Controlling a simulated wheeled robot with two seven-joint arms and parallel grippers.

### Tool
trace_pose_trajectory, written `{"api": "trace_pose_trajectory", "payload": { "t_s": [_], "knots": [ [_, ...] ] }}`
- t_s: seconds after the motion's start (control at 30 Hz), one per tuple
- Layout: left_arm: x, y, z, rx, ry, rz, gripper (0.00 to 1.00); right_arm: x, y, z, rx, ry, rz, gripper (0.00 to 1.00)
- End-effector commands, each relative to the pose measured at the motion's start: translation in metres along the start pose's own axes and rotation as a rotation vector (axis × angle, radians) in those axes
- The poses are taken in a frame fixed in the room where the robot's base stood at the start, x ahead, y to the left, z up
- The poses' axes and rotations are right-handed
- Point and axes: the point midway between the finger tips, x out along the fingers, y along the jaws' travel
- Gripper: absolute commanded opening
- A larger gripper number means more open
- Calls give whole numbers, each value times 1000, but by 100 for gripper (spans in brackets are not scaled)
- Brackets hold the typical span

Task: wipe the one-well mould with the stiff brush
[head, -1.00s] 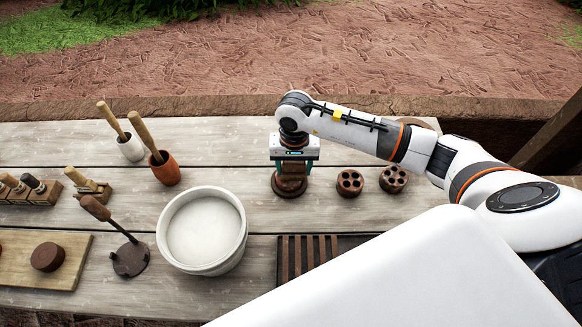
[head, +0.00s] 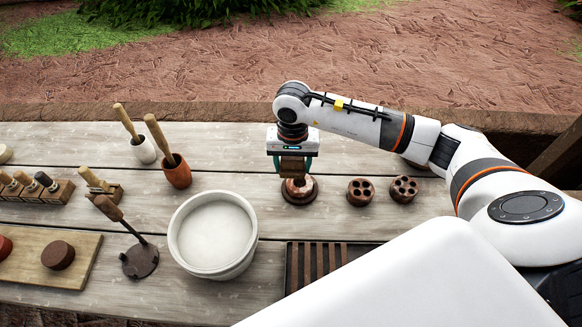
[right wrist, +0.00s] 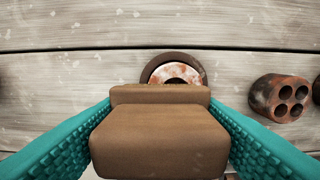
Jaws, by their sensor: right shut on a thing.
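The one-well mould (head: 300,194) is a low round dark-brown piece with a wider base, standing on the plank table. Its top shows patchy pale and rust-coloured marks, also in the right wrist view (right wrist: 172,72), where the brush hides its near part. My right gripper (head: 292,168) is shut on the stiff brush (head: 291,163), a brown block. The brush (right wrist: 160,140) sits between the teal fingers in the wrist view. My left gripper is out of view.
Two moulds with several holes (head: 360,191) (head: 403,188) stand to the right. A white bucket (head: 180,245) and a dark slatted tray (head: 290,270) lie nearer. Pestles in cups (head: 178,172), a stamp rack (head: 62,193) and a wooden board (head: 85,270) are at left.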

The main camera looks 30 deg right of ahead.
Motion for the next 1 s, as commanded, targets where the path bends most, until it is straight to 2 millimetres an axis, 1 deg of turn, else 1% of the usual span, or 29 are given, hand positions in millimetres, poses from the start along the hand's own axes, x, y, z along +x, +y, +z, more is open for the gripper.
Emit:
{"api": "trace_pose_trajectory", "payload": {
  "t_s": [0.03, 0.13, 0.3, 0.43, 1.0],
  "knots": [
    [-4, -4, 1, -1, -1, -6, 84, -7, 0, 1, 2, -1, 1, 38],
    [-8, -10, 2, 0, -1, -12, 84, -16, 0, 2, 5, -1, 1, 38],
    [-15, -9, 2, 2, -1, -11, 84, -32, -1, 3, 11, -1, 2, 38],
    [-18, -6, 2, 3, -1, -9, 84, -40, -1, 4, 17, 0, 1, 38],
    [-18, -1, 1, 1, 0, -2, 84, -41, -2, 4, 18, 0, 1, 38]
  ]
}}
